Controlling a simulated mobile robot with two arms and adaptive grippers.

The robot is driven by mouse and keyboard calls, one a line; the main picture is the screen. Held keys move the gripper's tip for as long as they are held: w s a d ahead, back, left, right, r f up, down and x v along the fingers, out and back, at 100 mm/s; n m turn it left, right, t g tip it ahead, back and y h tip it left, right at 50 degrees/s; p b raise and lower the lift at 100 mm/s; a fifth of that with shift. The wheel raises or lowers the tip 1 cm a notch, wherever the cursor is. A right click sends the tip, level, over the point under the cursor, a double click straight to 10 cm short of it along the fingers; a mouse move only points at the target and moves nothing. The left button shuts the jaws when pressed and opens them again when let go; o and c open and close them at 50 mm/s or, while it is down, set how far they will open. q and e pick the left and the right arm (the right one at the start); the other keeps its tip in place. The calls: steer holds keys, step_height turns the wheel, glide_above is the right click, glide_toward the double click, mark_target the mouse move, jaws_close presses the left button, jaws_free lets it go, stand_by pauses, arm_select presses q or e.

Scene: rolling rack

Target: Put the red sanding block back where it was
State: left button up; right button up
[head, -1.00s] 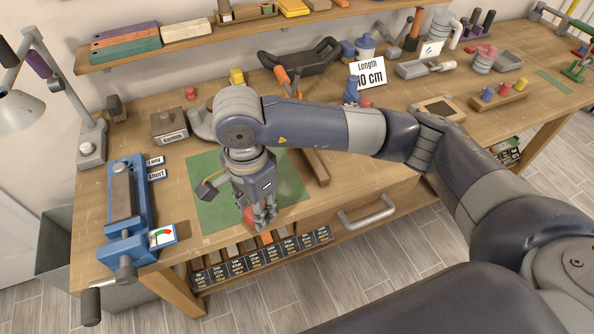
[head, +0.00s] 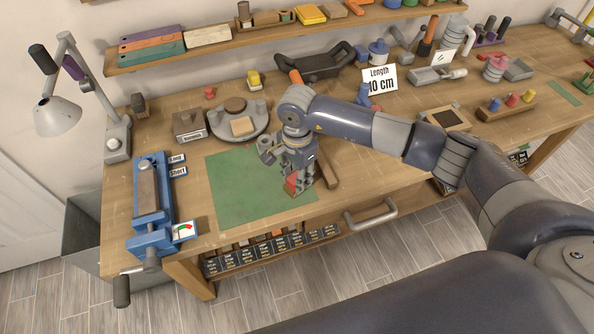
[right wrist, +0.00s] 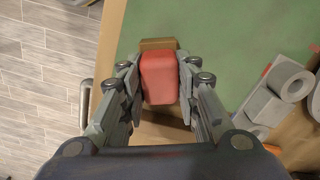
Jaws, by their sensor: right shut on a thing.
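The red sanding block (right wrist: 159,78) is between the two fingers of my right gripper (right wrist: 160,85) in the right wrist view, and the fingers are shut on it. In the head view a little of the red block (head: 291,183) shows at the fingertips of my right gripper (head: 298,188), over the right front part of the green mat (head: 240,198). I cannot tell whether the block touches the surface below. A brown strip shows just beyond the block in the right wrist view. My left gripper is not in view.
A brown wooden bar (head: 327,170) lies just right of the gripper. A blue vise (head: 152,205) stands at the left. A round grey plate (head: 222,128) with wooden pieces is behind the mat. Below the front edge is a shelf of labelled slots (head: 262,257). The mat's left part is clear.

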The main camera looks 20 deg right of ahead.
steer(key=shift+f+b, duration=0.25)
steer(key=shift+b, duration=0.15)
steer(key=o, duration=1)
steer(key=shift+r, duration=0.1)
steer(key=shift+o, duration=0.2)
steer(key=shift+r, duration=0.15)
step_height(320, 180, up, 12)
steer(key=b, duration=0.4)
